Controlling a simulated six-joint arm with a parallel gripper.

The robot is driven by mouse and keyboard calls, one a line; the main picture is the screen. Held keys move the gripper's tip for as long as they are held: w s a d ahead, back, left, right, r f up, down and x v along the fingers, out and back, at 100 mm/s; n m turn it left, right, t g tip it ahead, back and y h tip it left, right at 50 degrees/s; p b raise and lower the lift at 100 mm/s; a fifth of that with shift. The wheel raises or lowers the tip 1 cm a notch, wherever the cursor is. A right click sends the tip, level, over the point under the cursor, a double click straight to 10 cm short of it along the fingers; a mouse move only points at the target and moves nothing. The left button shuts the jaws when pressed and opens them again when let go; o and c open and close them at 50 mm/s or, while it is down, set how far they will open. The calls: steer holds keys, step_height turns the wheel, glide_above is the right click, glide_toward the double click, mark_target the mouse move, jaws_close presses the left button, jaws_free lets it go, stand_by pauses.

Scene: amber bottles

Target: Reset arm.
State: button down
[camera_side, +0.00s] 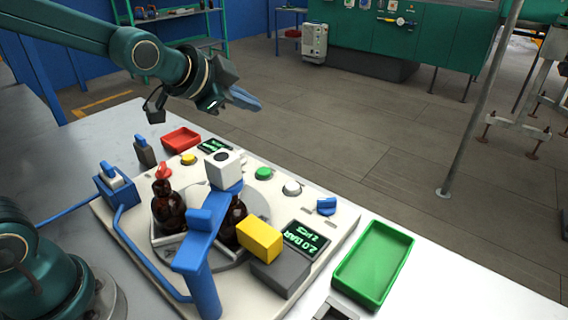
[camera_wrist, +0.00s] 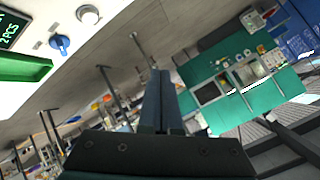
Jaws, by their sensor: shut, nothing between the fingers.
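My gripper (camera_side: 246,99) is raised in the air above the far side of the table in the side view, pointing right, apart from everything. Its fingers are together and empty; they also show in the wrist view (camera_wrist: 161,74). Two amber bottles stand in the round well of the white machine: one (camera_side: 168,208) with a red top at the left, one (camera_side: 233,222) partly hidden behind the blue bracket (camera_side: 206,240). My gripper is well above and beyond both.
The white machine panel (camera_side: 330,215) carries buttons, a blue knob (camera_side: 326,206), a yellow block (camera_side: 260,239) and a display (camera_side: 306,238). A red tray (camera_side: 181,140) lies behind it, a green tray (camera_side: 373,264) at right. The air around my gripper is free.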

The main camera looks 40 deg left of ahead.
steer(key=s+d+f+n+g, duration=0.1)
steer(key=s+f+n+g, duration=0.1)
steer(key=s, duration=0.9)
steer(key=s+d+f+n+g, duration=0.1)
steer(key=s+n, duration=0.4)
steer(key=s, duration=0.6)
steer(key=shift+d+f+g+h, duration=0.4)
steer(key=shift+f+g, duration=0.1)
steer(key=shift+g, duration=0.6)
